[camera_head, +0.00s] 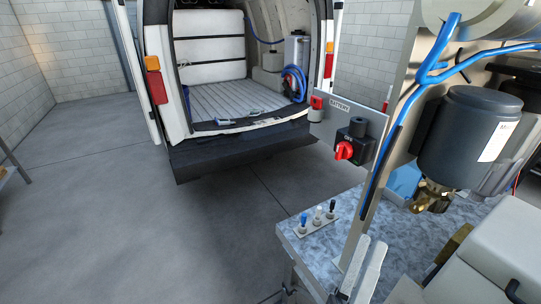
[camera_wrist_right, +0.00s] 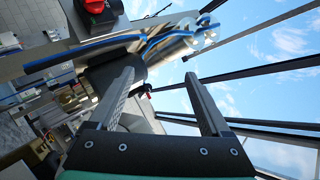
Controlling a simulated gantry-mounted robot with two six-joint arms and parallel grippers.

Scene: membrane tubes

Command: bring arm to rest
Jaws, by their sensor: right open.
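My right gripper (camera_head: 362,268) shows low in the head view, in front of the steel upright at the bench's left part. In the right wrist view the two fingers of my right gripper (camera_wrist_right: 160,74) stand wide apart with nothing between them. The gap faces a frame with a silver cylinder, a blue hose and open sky behind. No left gripper shows in either view.
A bench (camera_head: 290,240) carries a dark pump motor (camera_head: 463,135), a steel upright with a blue hose (camera_head: 433,50), and small blue, white and black-topped levers (camera_head: 318,217). A red switch (camera_head: 344,150) sits on a panel.

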